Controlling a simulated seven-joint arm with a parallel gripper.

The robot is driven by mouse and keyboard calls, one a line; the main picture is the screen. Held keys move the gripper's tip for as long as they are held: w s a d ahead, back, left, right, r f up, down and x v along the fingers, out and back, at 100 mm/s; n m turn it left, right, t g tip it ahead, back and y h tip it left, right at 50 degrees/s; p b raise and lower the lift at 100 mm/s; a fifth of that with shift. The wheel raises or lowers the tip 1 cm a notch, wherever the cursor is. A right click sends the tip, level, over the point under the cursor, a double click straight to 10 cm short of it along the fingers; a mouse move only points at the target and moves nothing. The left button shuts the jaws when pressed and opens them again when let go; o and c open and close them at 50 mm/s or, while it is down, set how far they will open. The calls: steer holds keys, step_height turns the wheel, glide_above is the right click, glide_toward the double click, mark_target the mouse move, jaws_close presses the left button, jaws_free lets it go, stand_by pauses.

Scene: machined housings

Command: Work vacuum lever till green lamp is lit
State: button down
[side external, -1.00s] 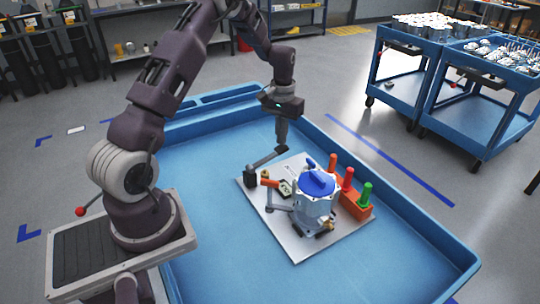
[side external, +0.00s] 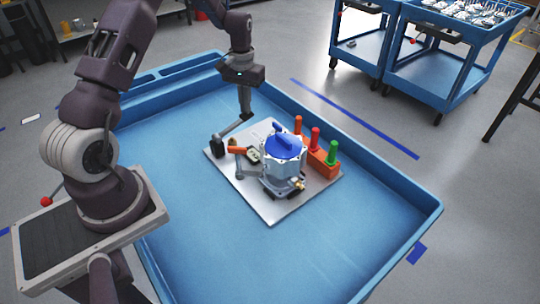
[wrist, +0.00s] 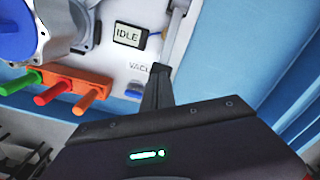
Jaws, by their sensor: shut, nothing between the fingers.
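In the wrist view the lever is a grey bar (wrist: 178,32) beside the "VACU" lettering. My gripper (side external: 246,113) is shut and empty, pointing down at the lever's raised end; I cannot tell whether it touches. Its fingertips (wrist: 158,70) show in the wrist view, hiding part of the lettering. A small display (wrist: 129,35) reads "IDLE". I can make out no lit green lamp on the plate.
A grey housing with a blue cap (side external: 284,145) stands mid-plate. Behind it, an orange block (side external: 322,163) carries orange, red and green upright pegs. An orange-tipped arm (side external: 239,151) stands near the lever. The blue tray (side external: 405,235) has raised walls and clear floor in front.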

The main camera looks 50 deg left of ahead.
mark_target(246, 118)
steer(key=shift+f, duration=2.5)
steer(key=shift+r, duration=3.05)
steer(key=shift+f, duration=0.15)
stand_by(2.2)
